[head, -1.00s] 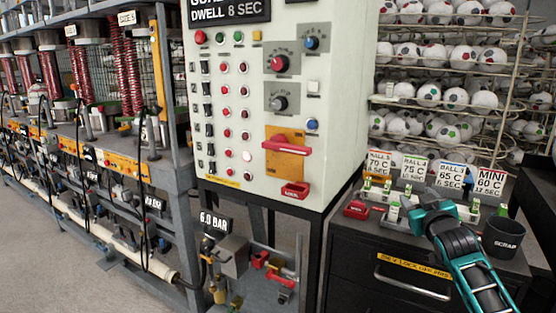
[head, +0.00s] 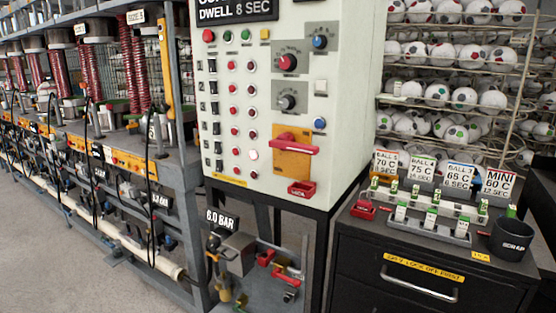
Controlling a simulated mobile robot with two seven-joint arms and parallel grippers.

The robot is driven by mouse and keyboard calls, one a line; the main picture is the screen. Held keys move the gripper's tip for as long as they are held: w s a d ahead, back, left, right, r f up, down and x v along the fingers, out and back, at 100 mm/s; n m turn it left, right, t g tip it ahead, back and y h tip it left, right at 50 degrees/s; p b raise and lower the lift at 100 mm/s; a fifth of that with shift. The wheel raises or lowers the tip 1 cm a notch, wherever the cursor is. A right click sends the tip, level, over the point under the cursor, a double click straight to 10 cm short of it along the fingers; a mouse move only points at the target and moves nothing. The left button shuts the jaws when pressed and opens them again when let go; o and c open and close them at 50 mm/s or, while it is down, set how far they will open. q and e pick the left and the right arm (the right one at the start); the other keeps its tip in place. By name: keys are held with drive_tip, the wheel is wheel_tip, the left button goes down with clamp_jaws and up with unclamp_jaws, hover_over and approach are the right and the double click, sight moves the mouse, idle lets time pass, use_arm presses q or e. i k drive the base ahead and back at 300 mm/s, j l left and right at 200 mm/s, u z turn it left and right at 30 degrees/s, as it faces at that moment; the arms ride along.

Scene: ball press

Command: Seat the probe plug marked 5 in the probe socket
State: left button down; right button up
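Neither gripper shows in the head view now. A black cable (head: 150,200) hangs in a loop at the near end of the press line on the left. A white mark that looks like a 5 (head: 152,129) is near its upper end. I cannot tell which part is the probe plug marked 5. A yellow strip (head: 128,163) with small fittings runs along the press frame below. I cannot single out the probe socket on it.
A control panel (head: 240,150) stands in the middle, with a 6.0 BAR valve group (head: 240,255) below. A dark cabinet (head: 350,240) at right bears small racks (head: 445,233), cards and a SCRAP cup (head: 512,240). Ball shelves stand behind. Grey floor (head: 60,260) is clear at front left.

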sight(446, 208)
drive_tip(key=z, duration=1.25)
